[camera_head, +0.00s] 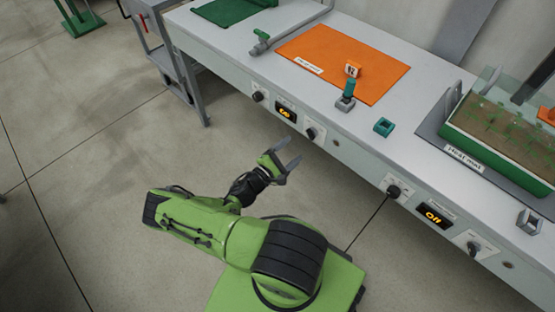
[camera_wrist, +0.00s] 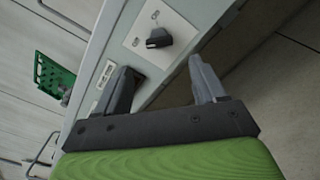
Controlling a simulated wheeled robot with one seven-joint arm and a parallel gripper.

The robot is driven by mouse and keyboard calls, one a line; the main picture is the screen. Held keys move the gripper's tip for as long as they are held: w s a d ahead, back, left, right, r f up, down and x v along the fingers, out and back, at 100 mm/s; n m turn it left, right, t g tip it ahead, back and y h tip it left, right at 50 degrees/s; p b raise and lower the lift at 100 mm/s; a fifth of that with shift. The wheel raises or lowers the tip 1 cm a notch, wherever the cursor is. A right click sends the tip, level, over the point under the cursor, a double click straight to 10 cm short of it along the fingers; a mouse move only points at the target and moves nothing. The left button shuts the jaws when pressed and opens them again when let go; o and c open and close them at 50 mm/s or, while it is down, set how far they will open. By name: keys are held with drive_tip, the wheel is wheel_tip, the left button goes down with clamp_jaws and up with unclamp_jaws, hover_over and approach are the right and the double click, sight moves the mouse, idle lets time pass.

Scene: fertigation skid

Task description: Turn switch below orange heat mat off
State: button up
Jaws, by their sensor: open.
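The orange heat mat (camera_head: 345,62) lies flat on the bench. On the bench front below it are a left black knob (camera_head: 258,97), a small display (camera_head: 286,112) with amber characters too small to read surely, and a right black knob (camera_head: 311,134) on a white plate. My gripper (camera_head: 291,151) is open and empty, in front of the panel and just below and left of the right knob. In the wrist view, a black knob (camera_wrist: 158,39) on a white plate shows beyond and between the open fingertips (camera_wrist: 163,66), apart from them. The left finger hides part of the panel.
A second panel further right has a left knob (camera_head: 393,191), a display reading "Off" (camera_head: 433,215) and another knob (camera_head: 474,248). A teal-handled tool (camera_head: 348,93) and a teal block (camera_head: 384,126) stand on the bench. Open floor lies left of my arm.

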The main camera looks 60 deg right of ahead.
drive_tip(key=w+a, duration=0.1)
drive_tip(key=a, duration=0.6)
drive_tip(key=shift+a, duration=0.25)
drive_tip(key=shift+w+p, duration=0.1)
drive_tip(key=shift+p, duration=0.2)
